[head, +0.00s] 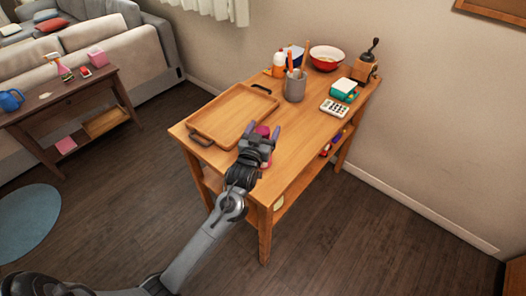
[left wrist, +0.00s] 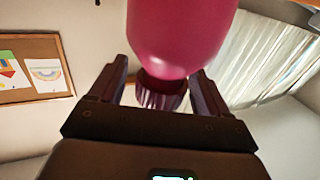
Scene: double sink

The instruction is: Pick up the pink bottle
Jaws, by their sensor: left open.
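The pink bottle (head: 263,130) is on the wooden table, near its front edge, and is mostly hidden behind my left gripper (head: 262,133) in the head view. In the left wrist view the bottle (left wrist: 178,35) looms large at the top, with its dark ribbed cap (left wrist: 160,94) towards the palm. My left gripper (left wrist: 157,88) is open, with one finger on each side of the cap. I cannot tell whether the fingers touch it. My right gripper is not in view.
On the wooden table (head: 310,140), a wooden tray (head: 232,115) lies left of the gripper. A grey utensil cup (head: 295,87), a calculator (head: 333,108), a red bowl (head: 327,57) and a grinder (head: 365,66) stand farther back. The table's front right is clear.

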